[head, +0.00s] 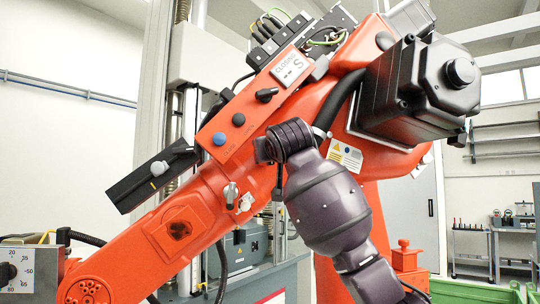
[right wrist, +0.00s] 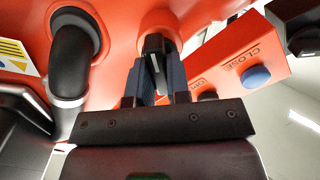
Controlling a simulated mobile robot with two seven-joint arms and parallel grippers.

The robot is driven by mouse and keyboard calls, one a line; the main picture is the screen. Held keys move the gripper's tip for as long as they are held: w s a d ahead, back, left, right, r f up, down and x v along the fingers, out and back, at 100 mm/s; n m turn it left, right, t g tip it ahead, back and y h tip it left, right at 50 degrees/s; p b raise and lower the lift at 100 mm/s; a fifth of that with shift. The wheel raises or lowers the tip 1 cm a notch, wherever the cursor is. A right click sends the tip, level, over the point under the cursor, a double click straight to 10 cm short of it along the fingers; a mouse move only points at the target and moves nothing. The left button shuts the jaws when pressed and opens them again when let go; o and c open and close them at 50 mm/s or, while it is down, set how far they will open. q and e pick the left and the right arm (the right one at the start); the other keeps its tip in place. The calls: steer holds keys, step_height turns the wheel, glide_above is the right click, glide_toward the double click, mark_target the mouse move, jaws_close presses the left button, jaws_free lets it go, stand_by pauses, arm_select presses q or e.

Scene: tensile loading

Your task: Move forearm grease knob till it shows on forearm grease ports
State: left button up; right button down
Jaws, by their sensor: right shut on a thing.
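My right gripper (right wrist: 156,75) is shut on a dark knob (right wrist: 154,46) on the orange forearm, with one finger on each side of it. The knob's pointer and the marks around it cannot be read. In the head view my right gripper (head: 276,150) is against the orange forearm (head: 200,195), below the panel, and the knob is hidden behind it. No lettering for grease ports can be made out. My left gripper is not in view.
The panel (head: 262,98) carries a black lever knob (head: 266,95), a black button (head: 238,119) and a blue button (head: 219,139). A black hose (right wrist: 72,55) runs close beside the held knob. A black box (head: 155,174) with a grey knob juts out left.

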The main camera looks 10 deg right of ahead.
steer(key=shift+d+m+p, duration=0.1)
steer(key=shift+m+p, duration=0.3)
steer(key=shift+m, duration=5.3)
steer(key=c, duration=1.1)
jaws_free()
steer(key=shift+s, duration=0.1)
